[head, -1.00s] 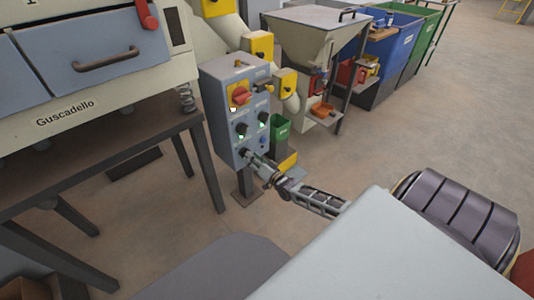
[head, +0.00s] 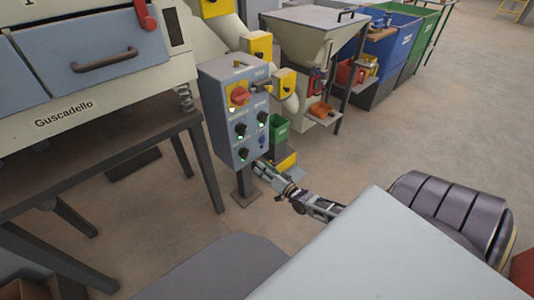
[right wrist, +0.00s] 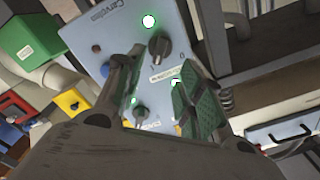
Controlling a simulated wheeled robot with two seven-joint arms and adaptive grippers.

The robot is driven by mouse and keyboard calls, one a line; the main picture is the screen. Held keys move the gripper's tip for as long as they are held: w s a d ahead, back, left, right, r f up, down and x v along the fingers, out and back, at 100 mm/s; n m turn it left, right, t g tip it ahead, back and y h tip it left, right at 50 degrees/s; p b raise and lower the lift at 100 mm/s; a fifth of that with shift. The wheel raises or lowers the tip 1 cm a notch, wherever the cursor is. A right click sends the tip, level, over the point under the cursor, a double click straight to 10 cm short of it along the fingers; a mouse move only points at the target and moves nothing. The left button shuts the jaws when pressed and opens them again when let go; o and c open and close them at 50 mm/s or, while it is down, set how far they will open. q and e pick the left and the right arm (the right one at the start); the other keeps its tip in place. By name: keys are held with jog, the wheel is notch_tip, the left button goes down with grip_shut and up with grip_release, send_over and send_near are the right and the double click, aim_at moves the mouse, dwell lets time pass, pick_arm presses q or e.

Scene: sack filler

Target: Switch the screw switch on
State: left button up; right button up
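The grey-blue control panel (head: 216,110) stands on a post in the head view. It carries a red rotary switch on yellow (head: 239,96) and several black knobs, among them an upper left knob (head: 240,130), an upper right knob (head: 262,117) and a lowest knob (head: 243,153). Their labels are too small for me to tell which is the screw switch. My right gripper (head: 259,166) is just below and right of the lowest knob. In the right wrist view its fingers (right wrist: 155,95) are apart and empty, with a black knob (right wrist: 158,45) beyond them and a lit green lamp (right wrist: 148,21) beside it. My left gripper is out of view.
The Guscadello machine (head: 95,62) on its dark stand is left of the panel. A hopper (head: 305,40), a small green bin (head: 280,127) and large blue bins (head: 392,45) stand behind and right. The floor at right is open.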

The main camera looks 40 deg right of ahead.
jog(key=shift+s+d, duration=0.1)
jog(key=shift+s, duration=0.85)
jog(key=shift+d, duration=0.1)
